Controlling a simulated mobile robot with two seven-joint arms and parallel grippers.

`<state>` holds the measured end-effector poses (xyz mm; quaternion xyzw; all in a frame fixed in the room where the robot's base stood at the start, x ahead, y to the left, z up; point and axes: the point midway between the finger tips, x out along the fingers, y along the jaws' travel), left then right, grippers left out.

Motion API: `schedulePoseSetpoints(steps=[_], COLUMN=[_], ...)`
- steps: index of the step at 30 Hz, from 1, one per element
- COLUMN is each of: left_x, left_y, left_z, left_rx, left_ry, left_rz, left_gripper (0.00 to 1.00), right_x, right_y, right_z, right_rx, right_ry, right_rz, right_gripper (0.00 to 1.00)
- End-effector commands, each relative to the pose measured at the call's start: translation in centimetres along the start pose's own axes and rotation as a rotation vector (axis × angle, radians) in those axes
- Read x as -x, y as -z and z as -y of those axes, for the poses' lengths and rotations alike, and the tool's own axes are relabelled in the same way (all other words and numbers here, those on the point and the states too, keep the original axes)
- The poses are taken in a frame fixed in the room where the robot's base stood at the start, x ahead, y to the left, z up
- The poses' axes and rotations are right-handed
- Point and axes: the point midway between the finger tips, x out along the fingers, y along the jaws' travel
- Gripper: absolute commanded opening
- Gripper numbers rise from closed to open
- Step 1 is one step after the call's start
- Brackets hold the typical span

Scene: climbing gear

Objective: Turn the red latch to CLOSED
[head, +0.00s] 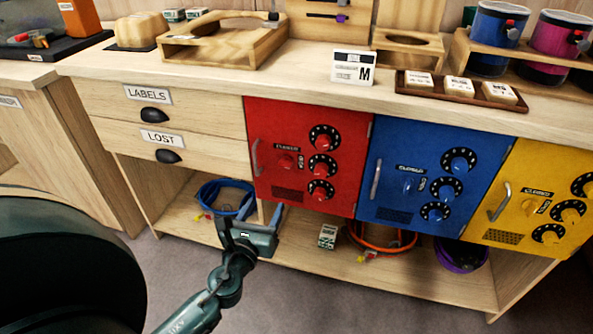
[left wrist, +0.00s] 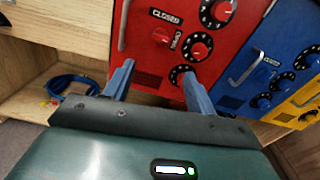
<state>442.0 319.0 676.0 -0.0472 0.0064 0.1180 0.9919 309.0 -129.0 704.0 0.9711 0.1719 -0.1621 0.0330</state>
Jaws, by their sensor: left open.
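The red door (head: 307,150) of the cabinet carries a small red latch (head: 286,161) on its left half, with a CLOSED label above it and an OPEN label to its right. The latch also shows in the left wrist view (left wrist: 160,35), beyond my fingers; which label it points to is too small to tell. My left gripper (head: 251,216) is open and empty, below and in front of the red door's lower left corner, apart from the latch. Its two blue fingers (left wrist: 158,72) point up toward the door. My right gripper is not in view.
Three black dials (head: 321,166) sit right of the latch, and a metal handle (head: 256,158) stands out to its left. Blue (head: 393,200) and yellow (head: 512,236) doors adjoin on the right. The counter (head: 215,78) overhangs above. A blue rope coil (head: 212,193) lies on the lower shelf.

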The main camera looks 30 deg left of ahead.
Motion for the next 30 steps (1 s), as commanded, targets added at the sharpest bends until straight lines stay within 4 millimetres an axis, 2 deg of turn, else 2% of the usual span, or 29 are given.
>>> schedulePoseSetpoints(steps=[3, 8, 18, 22, 30], left_x=[-0.5, -2.2, -9.2, -11.3, -13.4], left_y=[0.2, -0.2, -0.2, -0.3, -0.2], left_z=[-0.2, -0.2, -0.2, -0.2, -0.2], left_rx=[-0.089, -0.098, -0.093, -0.093, -0.093], left_ry=[0.000, 0.000, 0.000, 0.000, 0.000], left_rz=[0.021, 0.024, 0.024, 0.024, 0.021], left_gripper=[0.56, 0.56, 0.56, 0.56, 0.56], right_x=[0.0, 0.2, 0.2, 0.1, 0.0], right_y=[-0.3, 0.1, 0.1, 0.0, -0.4], right_z=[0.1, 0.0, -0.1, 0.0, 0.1], right_rx=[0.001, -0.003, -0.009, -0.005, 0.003], right_ry=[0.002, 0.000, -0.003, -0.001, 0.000], right_rz=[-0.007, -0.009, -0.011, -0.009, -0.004], right_gripper=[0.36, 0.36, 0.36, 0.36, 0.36])
